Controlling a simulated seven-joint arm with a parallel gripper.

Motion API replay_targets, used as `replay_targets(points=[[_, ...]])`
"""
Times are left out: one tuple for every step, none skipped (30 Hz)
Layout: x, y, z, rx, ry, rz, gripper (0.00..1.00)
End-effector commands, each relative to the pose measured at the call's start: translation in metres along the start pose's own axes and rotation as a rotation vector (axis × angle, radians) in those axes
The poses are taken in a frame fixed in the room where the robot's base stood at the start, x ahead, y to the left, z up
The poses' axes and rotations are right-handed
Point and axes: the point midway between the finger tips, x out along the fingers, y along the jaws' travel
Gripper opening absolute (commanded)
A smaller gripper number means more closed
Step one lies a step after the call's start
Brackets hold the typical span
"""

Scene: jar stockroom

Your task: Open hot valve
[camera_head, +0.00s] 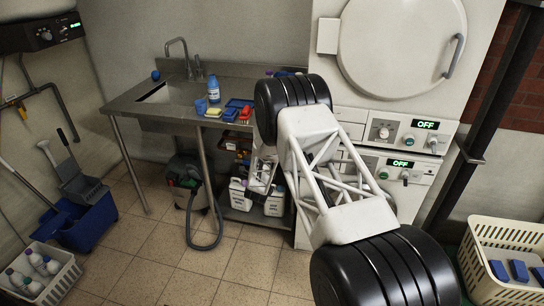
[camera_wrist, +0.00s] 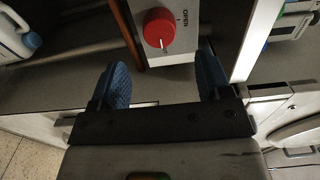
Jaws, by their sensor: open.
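A red round knob (camera_wrist: 158,28) with a pale pointer line sits on a white plate (camera_wrist: 183,50) in the wrist view. The plate carries the word OPEN and a mark beside the knob. I cannot read for sure how far the knob is turned. My gripper (camera_wrist: 164,75) is open, with one blue fingertip on the left and one on the right. The knob lies just beyond the gap between the fingertips, apart from both, and nothing is between them.
A metal counter (camera_head: 130,104) with a sink stands at the back. Stacked white machines (camera_head: 360,130) with OFF displays are right of it. A grey vacuum hose (camera_head: 217,225) lies on the floor. A cream basket (camera_head: 480,285) is at right, a blue bucket (camera_head: 85,232) at left. The middle floor is clear.

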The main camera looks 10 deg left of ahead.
Motion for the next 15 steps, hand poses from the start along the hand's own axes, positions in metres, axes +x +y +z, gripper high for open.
replay_targets(points=[[0.0,0.0006,0.0004,0.001,0.001,-0.002,0.71],[0.0,0.0007,0.0005,0.002,0.001,-0.002,0.71],[-0.0001,0.0007,0.0005,0.002,0.001,-0.002,0.71],[-0.0001,0.0007,0.0005,0.002,0.001,-0.002,0.71],[-0.0001,0.0007,0.0004,0.002,0.001,-0.002,0.71],[-0.0002,0.0007,0.0004,0.001,0.0,-0.002,0.71],[-0.0002,0.0008,0.0004,0.001,0.0,-0.002,0.71],[-0.0002,0.0007,0.0004,0.001,0.0,-0.001,0.71],[-0.0002,0.0008,0.0004,0.001,0.0,-0.001,0.71],[0.0,0.0007,0.0004,0.001,0.0,-0.001,0.71],[0.0001,0.0007,0.0004,0.001,0.0,-0.001,0.71],[0.0006,0.0008,0.0003,0.001,0.0,-0.001,0.71],[0.0012,0.0008,0.0004,0.001,0.0,-0.001,0.71],[0.0018,0.0009,0.0003,0.001,0.0,-0.001,0.71],[0.0031,0.001,0.0003,0.001,0.0,-0.001,0.71]])
